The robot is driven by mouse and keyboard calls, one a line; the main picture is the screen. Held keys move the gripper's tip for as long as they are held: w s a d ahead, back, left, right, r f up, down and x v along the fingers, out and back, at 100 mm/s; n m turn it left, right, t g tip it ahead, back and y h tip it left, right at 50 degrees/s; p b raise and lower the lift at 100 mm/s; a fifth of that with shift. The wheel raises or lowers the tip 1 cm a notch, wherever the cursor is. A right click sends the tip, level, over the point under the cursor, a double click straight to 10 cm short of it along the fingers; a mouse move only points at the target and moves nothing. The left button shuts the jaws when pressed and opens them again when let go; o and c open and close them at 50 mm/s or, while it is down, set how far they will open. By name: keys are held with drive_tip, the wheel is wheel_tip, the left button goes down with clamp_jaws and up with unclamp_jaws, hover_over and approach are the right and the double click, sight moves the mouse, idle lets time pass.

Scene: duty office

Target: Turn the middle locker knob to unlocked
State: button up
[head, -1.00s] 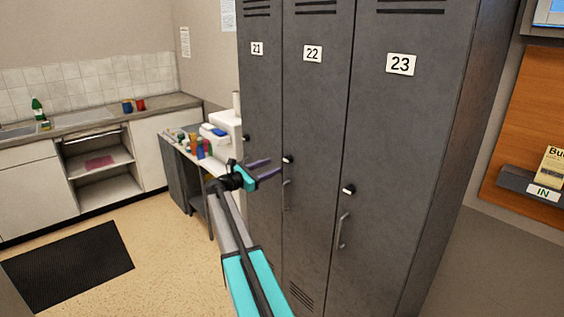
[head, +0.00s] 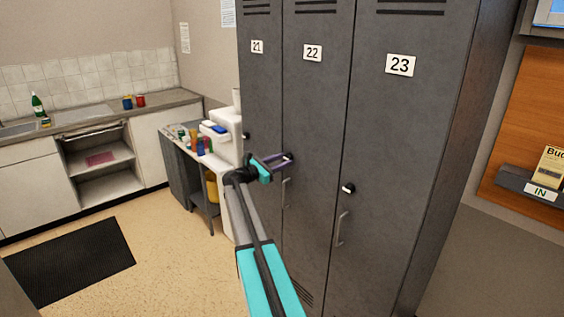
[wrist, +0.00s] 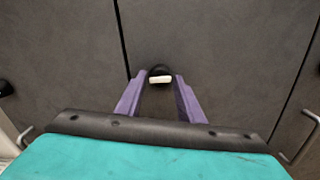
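The middle locker, number 22 (head: 318,110), is a tall dark grey door. Its knob (head: 289,156) is small and black with a white bar; in the wrist view the knob (wrist: 160,79) shows its bar lying about level. My gripper (head: 279,160) reaches the door at this knob with its purple fingers. In the wrist view my gripper (wrist: 158,78) is open, one finger on each side of the knob, with a gap showing on both sides. I cannot tell how deep the fingertips reach around it.
Locker 21 (head: 262,90) stands left and locker 23 (head: 395,120) right, each with its own knob; locker 23's knob (head: 348,189) is near. Door handles (head: 341,228) stick out below. A cluttered side table (head: 182,150) stands left of the lockers. The floor at left is open, with a black mat (head: 70,265).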

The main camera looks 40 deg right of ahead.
drive_tip(key=c, duration=0.6)
drive_tip(key=shift+c, duration=0.2)
drive_tip(key=shift+f+m+b, duration=0.15)
drive_tip(key=shift+m+b, duration=0.25)
drive_tip(key=shift+b, duration=0.35)
drive_tip(key=m+b, duration=0.2)
drive_tip(key=b, duration=0.1)
drive_tip(key=shift+f, duration=0.1)
drive_tip(key=m+b, duration=0.3)
drive_tip(key=b, duration=0.2)
drive_tip(key=shift+w+m+b, duration=0.1)
drive_tip(key=shift+m+b, duration=0.3)
drive_tip(key=m+b, duration=0.4)
drive_tip(key=b, duration=0.1)
drive_tip(key=m+b, duration=0.3)
drive_tip(key=b, duration=0.2)
drive_tip(key=shift+m, duration=0.4)
drive_tip(key=m+b, duration=0.1)
drive_tip(key=b, duration=0.1)
drive_tip(key=m+b, duration=0.2)
drive_tip(key=shift+d+r+m, duration=0.1)
drive_tip(key=shift+r+m, duration=0.2)
drive_tip(key=shift+r, duration=0.15)
